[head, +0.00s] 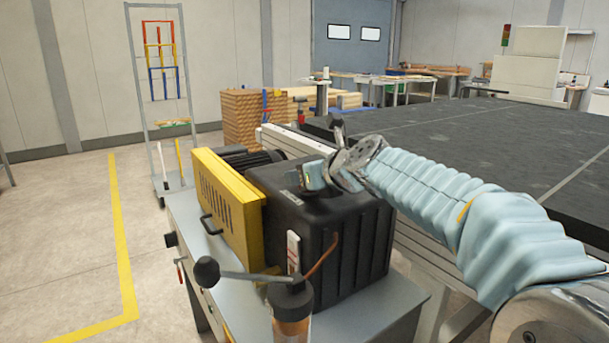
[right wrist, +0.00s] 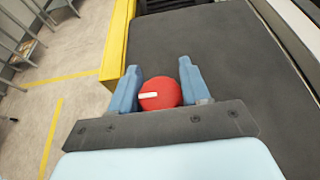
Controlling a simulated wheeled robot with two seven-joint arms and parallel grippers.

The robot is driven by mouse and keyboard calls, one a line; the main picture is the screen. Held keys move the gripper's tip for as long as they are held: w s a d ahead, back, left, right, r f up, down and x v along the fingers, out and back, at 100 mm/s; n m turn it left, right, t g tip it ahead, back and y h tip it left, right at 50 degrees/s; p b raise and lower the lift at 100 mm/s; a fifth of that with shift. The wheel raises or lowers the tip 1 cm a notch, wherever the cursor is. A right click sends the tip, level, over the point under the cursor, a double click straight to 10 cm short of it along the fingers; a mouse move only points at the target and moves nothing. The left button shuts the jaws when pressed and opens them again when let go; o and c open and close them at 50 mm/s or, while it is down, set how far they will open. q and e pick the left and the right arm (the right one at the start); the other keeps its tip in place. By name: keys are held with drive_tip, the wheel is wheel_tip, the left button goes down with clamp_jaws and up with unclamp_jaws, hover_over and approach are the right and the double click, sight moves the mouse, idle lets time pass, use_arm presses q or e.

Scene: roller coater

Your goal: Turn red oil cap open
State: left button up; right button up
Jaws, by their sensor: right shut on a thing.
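The red oil cap (right wrist: 160,94) is a round red knob with a white mark, seen in the right wrist view on top of the black machine housing (right wrist: 215,60). In the head view the same black housing (head: 345,245) stands on a grey stand, and the cap is hidden there behind my right gripper. My right gripper (head: 312,178) reaches down to the top of the housing. In the right wrist view my right gripper's blue fingers (right wrist: 158,85) stand on both sides of the cap, shut on it. My left gripper is not in view.
A yellow guard panel (head: 228,195) is on the housing's left side. A lever with a dark ball knob (head: 206,270) and an amber container (head: 291,320) stand in front. A large dark table (head: 470,140) lies to the right.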

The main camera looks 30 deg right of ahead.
drive_tip(key=shift+n+y, duration=0.4)
drive_tip(key=n+y, duration=0.2)
drive_tip(key=n+g+y, duration=0.1)
drive_tip(key=y, duration=0.1)
drive_tip(key=shift+a+n, duration=0.3)
drive_tip(key=n+g+y, duration=0.2)
drive_tip(key=n+y, duration=0.1)
drive_tip(key=n+g+y, duration=0.1)
drive_tip(key=shift+s+a, duration=0.25)
drive_tip(key=n+g+y, duration=0.1)
drive_tip(key=n+g, duration=0.1)
drive_tip(key=n+g+y, duration=0.2)
drive_tip(key=n+g, duration=0.1)
drive_tip(key=shift+s+a+n+g, duration=0.2)
drive_tip(key=shift+s+n+g, duration=0.1)
drive_tip(key=shift+s+n+g+y, duration=0.15)
drive_tip(key=shift+n+g, duration=0.55)
drive_tip(key=shift+g, duration=0.15)
drive_tip(key=shift+s+n+g+y, duration=0.1)
drive_tip(key=shift+n+g+y, duration=0.05)
drive_tip(key=shift+n+g, duration=0.65)
drive_tip(key=shift+r, duration=0.1)
drive_tip(key=o, duration=1)
drive_tip(key=shift+c, duration=0.2)
